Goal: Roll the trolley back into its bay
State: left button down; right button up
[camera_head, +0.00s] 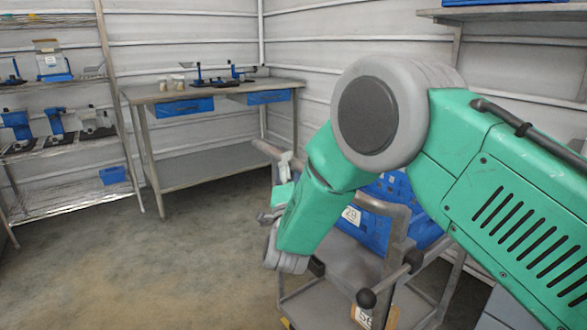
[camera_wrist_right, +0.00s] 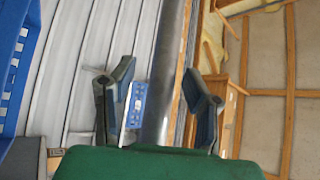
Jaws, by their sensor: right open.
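The trolley (camera_head: 318,300) stands at the lower middle right of the head view, with a grey tubular frame and a low grey deck. It carries a blue crate (camera_head: 372,226) with a label reading 29. My green right arm covers part of the trolley. My right gripper (camera_wrist_right: 160,82) is open in the right wrist view, with its fingers on either side of a grey tube (camera_wrist_right: 167,60). I cannot tell whether they touch it. In the head view this gripper is mostly hidden behind my forearm. My left gripper is not in view. I cannot make out the bay.
A metal workbench (camera_head: 215,168) with blue drawers stands at the back wall. A wire shelf rack (camera_head: 75,205) with blue and black devices is at the left. A wall shelf (camera_head: 500,13) is at the upper right. The concrete floor (camera_head: 150,270) at left front is clear.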

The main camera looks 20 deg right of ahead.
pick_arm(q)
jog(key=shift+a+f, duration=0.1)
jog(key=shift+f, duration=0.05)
pick_arm(e)
jog(key=shift+w+r, duration=0.3)
jog(key=shift+w, duration=0.25)
jog(key=shift+d, duration=0.1)
grip_shut()
jog(key=shift+d, duration=0.1)
